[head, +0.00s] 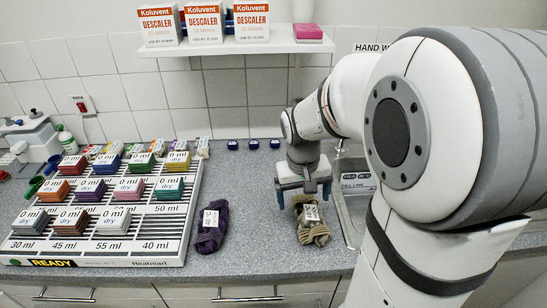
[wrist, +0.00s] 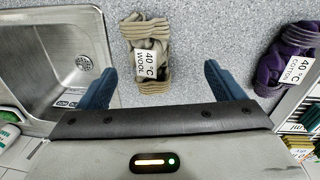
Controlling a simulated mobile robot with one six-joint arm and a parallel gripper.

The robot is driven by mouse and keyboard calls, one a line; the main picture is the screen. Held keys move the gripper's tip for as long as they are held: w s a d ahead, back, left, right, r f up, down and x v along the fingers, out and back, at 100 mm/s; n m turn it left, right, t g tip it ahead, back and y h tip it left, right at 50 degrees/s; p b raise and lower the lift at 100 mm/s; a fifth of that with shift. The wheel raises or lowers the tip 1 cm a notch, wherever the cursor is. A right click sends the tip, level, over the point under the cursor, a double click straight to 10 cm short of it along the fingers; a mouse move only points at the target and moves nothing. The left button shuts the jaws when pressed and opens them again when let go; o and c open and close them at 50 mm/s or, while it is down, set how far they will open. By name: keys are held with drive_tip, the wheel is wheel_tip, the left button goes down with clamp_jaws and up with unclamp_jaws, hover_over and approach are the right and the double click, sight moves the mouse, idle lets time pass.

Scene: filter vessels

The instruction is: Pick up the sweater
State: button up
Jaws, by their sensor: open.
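A folded beige knitted garment (head: 314,232), which looks like the sweater, lies on the grey counter beside the sink. Its white tag reads 40 °C WOOL in the wrist view (wrist: 150,28). A folded purple garment (head: 212,230) lies to its left in the head view; its tag reads 40 °C COTTON in the wrist view (wrist: 297,45). My gripper (head: 303,193) is open and empty, pointing down above and slightly behind the beige garment. In the wrist view the beige garment shows between the two blue fingers (wrist: 160,68), apart from both.
A steel sink (head: 352,190) borders the beige garment on the right. A white slatted rack (head: 185,215) with several coloured folded blocks fills the left. A shelf (head: 240,45) with descaler boxes hangs above. Bare counter lies between the two garments.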

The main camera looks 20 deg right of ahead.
sight(308, 212)
drive_tip(key=shift+o, duration=1.1)
drive_tip(key=shift+g, duration=0.9)
drive_tip(key=w+d+f, duration=0.1)
drive_tip(key=f, duration=0.1)
drive_tip(key=w+d+f, duration=0.1)
drive_tip(key=w+f, duration=0.1)
drive_tip(key=w+d+f, duration=0.1)
drive_tip(key=f, duration=0.2)
drive_tip(key=shift+w, duration=0.25)
drive_tip(key=f, duration=0.2)
drive_tip(key=f+p, duration=0.1)
drive_tip(key=f, duration=0.2)
drive_tip(key=d+f, duration=0.1)
drive_tip(key=f, duration=0.1)
drive_tip(key=shift+s+d+f+p, duration=0.1)
drive_tip(key=shift+s+f+p, duration=0.15)
drive_tip(key=shift+p, duration=0.15)
drive_tip(key=c, duration=1.2)
drive_tip(key=shift+r, duration=0.15)
